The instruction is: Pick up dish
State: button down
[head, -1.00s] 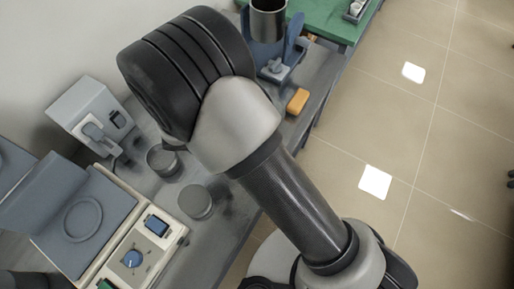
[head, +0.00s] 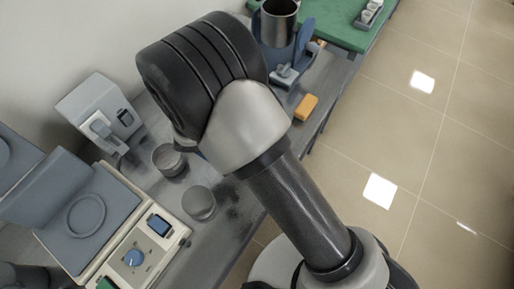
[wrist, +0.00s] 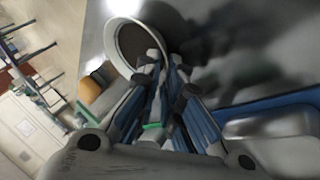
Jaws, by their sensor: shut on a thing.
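In the wrist view a round dish (wrist: 112,40) with a pale rim and a dark brown inside is at the upper middle, seen at a slant. My gripper (wrist: 166,68) is shut on the near right side of the dish, with its fingertips at the rim. In the head view my arm hides the gripper. I cannot tell from that view whether the dish is clear of the bench.
On the grey bench, two round grey items (head: 169,160) (head: 199,203) sit near a device with a blue knob (head: 134,258). An orange block (head: 306,107) and a metal beaker (head: 279,22) are farther along. A green surface (head: 335,22) is beyond. Floor at right is clear.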

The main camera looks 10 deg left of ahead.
notch_tip(320, 180, up, 20)
jog(key=p, duration=0.5)
dwell(0.5)
